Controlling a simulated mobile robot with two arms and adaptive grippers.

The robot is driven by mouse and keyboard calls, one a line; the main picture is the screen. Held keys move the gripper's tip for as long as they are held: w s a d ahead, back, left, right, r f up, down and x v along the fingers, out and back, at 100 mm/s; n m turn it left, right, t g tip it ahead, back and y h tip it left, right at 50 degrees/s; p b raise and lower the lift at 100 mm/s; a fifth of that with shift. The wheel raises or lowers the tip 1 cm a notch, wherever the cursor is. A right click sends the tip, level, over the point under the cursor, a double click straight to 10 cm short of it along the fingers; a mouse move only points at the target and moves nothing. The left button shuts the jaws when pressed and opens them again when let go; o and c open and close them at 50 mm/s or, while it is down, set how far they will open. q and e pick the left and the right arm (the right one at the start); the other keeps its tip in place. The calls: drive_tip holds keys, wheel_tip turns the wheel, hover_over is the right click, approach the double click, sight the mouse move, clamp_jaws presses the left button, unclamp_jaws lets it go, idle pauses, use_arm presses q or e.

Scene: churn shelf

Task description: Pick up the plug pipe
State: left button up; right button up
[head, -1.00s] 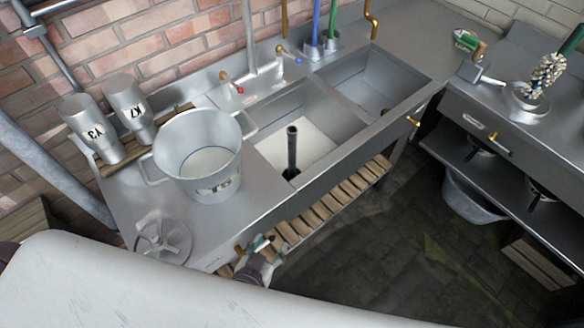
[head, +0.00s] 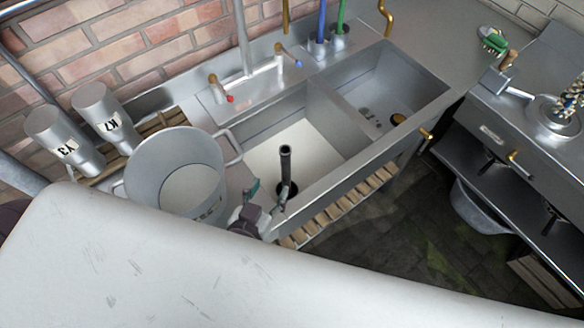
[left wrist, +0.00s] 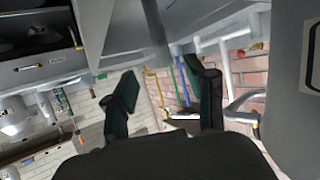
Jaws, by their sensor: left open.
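The plug pipe (head: 286,162) is a dark upright tube with an open top. It stands in the near-left sink basin (head: 322,142), which has a pale bottom, in the head view. My left gripper (head: 268,188) is open and empty at the front rim of that basin, just in front of and below the pipe in the picture. One finger overlaps the pipe's lower part in the picture; I cannot tell whether they touch. The left wrist view shows the two dark green fingers (left wrist: 163,95) spread apart; I cannot make out the pipe between them. My right gripper is not in view.
A large two-handled pot (head: 178,150) stands on the counter left of the basin. Taps (head: 285,52) rise behind it. Two metal canisters (head: 66,142) stand at the far left. A second basin (head: 385,85) lies to the right, with a slatted shelf (head: 335,212) below the sink.

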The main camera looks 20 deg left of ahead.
sight(284, 162)
use_arm(q)
drive_tip(key=b+x, duration=0.2)
drive_tip(key=x, duration=0.5)
drive_tip(key=shift+w+f, duration=0.15)
drive_tip(key=shift+w, duration=0.4)
drive_tip(key=b+x, duration=0.2)
drive_tip(key=x, duration=0.2)
drive_tip(key=shift+w, duration=0.1)
drive_tip(key=shift+w+f, duration=0.15)
drive_tip(key=shift+w, duration=0.3)
drive_tip(key=shift+s, duration=0.15)
drive_tip(key=shift+c, duration=1.5)
clamp_jaws()
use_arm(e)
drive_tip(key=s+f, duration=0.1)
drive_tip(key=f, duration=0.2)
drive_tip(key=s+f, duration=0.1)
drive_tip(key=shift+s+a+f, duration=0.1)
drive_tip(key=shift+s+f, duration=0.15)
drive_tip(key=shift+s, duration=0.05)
